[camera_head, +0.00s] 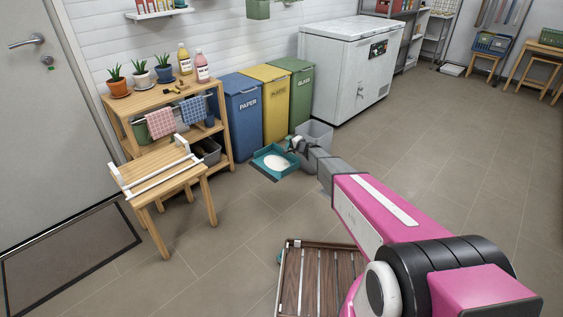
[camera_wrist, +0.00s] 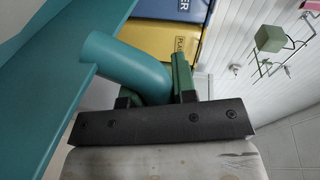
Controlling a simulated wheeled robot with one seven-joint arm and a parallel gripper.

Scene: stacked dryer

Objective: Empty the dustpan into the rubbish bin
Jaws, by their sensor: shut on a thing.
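The teal dustpan (camera_head: 260,172) is in front of the yellow and green bins in the head view, with a white heap (camera_head: 277,161) in its pan. It looks roughly level. My gripper (camera_head: 293,146) is at the dustpan's right side. In the wrist view my gripper (camera_wrist: 158,88) is shut on the teal dustpan handle (camera_wrist: 125,65), with the pan's edge at the left.
Blue paper (camera_head: 243,118), yellow plastic (camera_head: 275,103) and green glass (camera_head: 302,95) bins line the wall, left of a white chest freezer (camera_head: 345,75). A wooden shelf and a small table (camera_head: 165,178) stand left. A slatted wooden piece (camera_head: 318,280) lies low in front.

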